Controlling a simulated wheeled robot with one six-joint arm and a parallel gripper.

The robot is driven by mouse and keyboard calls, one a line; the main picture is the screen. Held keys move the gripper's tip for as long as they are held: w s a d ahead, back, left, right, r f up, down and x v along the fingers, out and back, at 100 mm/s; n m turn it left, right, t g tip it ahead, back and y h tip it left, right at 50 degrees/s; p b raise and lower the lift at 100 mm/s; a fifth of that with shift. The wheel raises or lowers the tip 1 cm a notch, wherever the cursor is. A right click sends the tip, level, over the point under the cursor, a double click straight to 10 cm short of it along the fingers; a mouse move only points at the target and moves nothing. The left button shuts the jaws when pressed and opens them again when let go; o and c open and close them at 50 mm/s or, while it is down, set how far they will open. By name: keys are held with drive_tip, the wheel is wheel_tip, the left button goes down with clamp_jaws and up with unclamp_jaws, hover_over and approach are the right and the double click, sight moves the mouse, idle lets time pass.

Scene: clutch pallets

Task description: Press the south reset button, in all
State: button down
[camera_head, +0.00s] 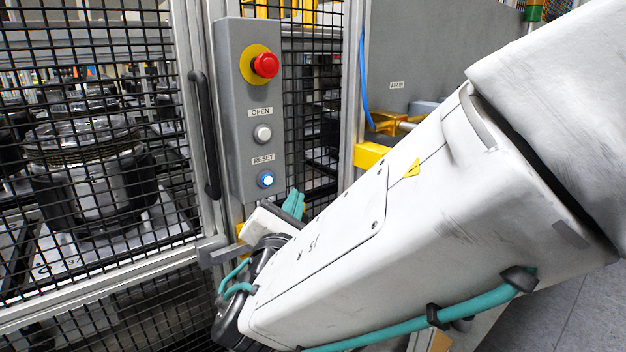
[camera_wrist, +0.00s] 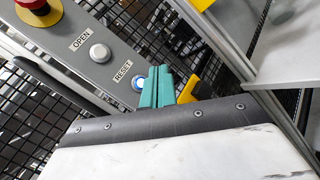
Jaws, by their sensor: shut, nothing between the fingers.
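The reset button (camera_head: 265,179) is a round button with a lit blue centre and a pale ring, under the RESET label on a grey control box (camera_head: 235,110). In the wrist view the reset button (camera_wrist: 139,83) shows just left of my gripper's teal fingers (camera_wrist: 157,88). In the head view my gripper (camera_head: 294,203) is shut and empty, just below and right of the button. The fingers seem close to the box face; whether they touch it I cannot tell. My white arm hides part of the gripper.
A white OPEN button (camera_head: 262,133) and a red emergency stop (camera_head: 265,65) on a yellow base sit above reset. A black mesh door (camera_head: 100,60) with a dark handle (camera_head: 204,135) stands left. A yellow block (camera_head: 370,156) is to the right.

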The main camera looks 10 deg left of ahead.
drive_tip(key=shift+w+a, duration=2)
drive_tip(key=shift+a, duration=0.3)
drive_tip(key=shift+a, duration=0.1)
drive_tip(key=shift+w+a, duration=0.2)
drive_tip(key=shift+w, duration=0.1)
drive_tip(key=shift+w+a, duration=0.3)
drive_tip(key=shift+a, duration=0.05)
idle(1.0)
drive_tip(key=shift+s, duration=0.1)
drive_tip(key=shift+s+d, duration=0.5)
drive_tip(key=shift+d, duration=0.15)
drive_tip(key=shift+d, duration=0.1)
drive_tip(key=s+d, duration=0.3)
drive_tip(key=shift+s+d, duration=0.1)
drive_tip(key=shift+d, duration=0.2)
idle(0.3)
